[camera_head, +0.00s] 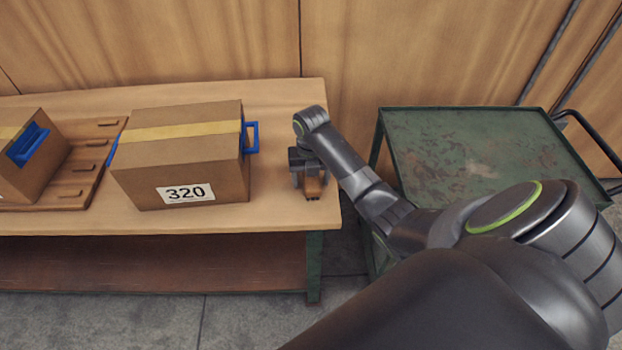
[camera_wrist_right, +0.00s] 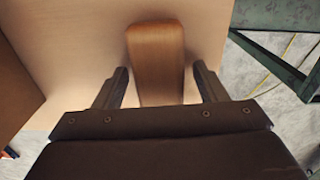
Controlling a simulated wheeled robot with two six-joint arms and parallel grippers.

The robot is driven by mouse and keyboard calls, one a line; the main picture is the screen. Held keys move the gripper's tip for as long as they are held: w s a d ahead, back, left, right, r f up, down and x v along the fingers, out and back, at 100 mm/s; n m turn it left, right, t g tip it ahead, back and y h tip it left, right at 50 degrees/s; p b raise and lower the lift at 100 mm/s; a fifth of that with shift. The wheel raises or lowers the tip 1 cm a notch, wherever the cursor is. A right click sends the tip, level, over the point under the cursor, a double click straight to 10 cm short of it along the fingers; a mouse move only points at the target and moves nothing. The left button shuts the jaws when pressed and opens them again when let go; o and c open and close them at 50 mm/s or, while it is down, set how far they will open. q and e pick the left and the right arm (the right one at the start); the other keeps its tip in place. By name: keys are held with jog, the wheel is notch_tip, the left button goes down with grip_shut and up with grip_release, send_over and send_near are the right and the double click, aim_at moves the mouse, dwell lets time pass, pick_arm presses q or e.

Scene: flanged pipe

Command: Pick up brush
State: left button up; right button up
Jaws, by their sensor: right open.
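The brush (camera_head: 313,188) lies on the right end of the wooden table; only a brown wooden part of it shows below my right gripper. In the right wrist view the brush (camera_wrist_right: 156,62) is a smooth wooden block that runs between the two fingers. My right gripper (camera_head: 308,180) is over it, pointing down, with its fingers (camera_wrist_right: 162,84) apart on either side of the wood. A gap shows between each finger and the brush. The brush's near end is hidden by the gripper body. My left gripper is not in view.
A cardboard box labelled 320 (camera_head: 184,160) with blue handles stands left of the gripper on the table (camera_head: 270,215). Another box (camera_head: 30,165) sits on a wooden pallet (camera_head: 88,165) farther left. A green cart (camera_head: 480,150) stands to the right, past a gap.

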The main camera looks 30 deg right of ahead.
jog(key=shift+c, duration=0.2)
jog(key=c, duration=1.1)
notch_tip(320, 180, up, 5)
jog(key=shift+w+r, duration=0.1)
notch_tip(320, 180, up, 4)
jog(key=shift+f+p, duration=0.2)
jog(key=shift+p, duration=0.75)
jog(key=shift+r+p, duration=0.7)
jog(key=shift+p, duration=0.05)
jog(key=o, duration=0.4)
jog(key=shift+c, duration=1.1)
